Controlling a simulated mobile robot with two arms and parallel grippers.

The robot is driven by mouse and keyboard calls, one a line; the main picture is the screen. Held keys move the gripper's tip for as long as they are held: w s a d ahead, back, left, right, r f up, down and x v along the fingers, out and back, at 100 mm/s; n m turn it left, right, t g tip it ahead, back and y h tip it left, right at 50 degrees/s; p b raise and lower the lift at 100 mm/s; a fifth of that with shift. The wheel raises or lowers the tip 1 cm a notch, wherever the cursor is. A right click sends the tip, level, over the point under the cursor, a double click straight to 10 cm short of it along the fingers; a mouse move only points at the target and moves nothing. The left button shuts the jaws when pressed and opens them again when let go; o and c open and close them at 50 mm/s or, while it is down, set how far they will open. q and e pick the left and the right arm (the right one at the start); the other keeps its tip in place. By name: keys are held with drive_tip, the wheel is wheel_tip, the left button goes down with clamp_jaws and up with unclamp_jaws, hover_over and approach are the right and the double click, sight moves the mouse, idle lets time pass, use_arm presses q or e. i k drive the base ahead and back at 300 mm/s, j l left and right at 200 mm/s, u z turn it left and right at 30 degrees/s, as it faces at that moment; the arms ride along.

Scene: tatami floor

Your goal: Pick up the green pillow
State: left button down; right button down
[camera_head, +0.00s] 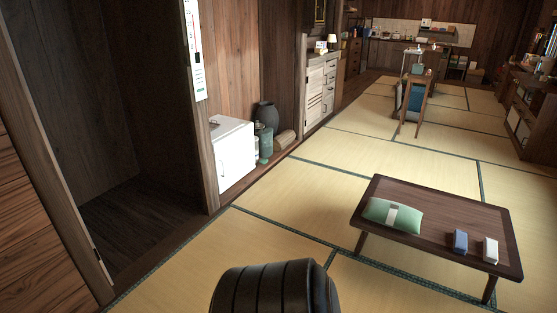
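A green pillow (378,211) with a pale band across its middle lies on the left part of a low dark wooden table (440,211). The table stands on the tatami to the right of the picture's middle. Nothing touches the pillow except the table top. Neither of my grippers shows in the head view. A black ribbed part at the bottom middle is probably mine. It is apart from the table and the pillow.
A blue item (460,242) and a white item (490,250) stand at the table's right end. A white box (233,152) and dark vases (266,116) line the left wall. Tatami (290,215) left of the low table is clear.

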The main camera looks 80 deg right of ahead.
sight(393, 215)
drive_tip(key=z, duration=3.65)
drive_tip(key=i+j+z, duration=0.2)
drive_tip(key=i+j, duration=0.35)
drive_tip(key=i, duration=0.2)
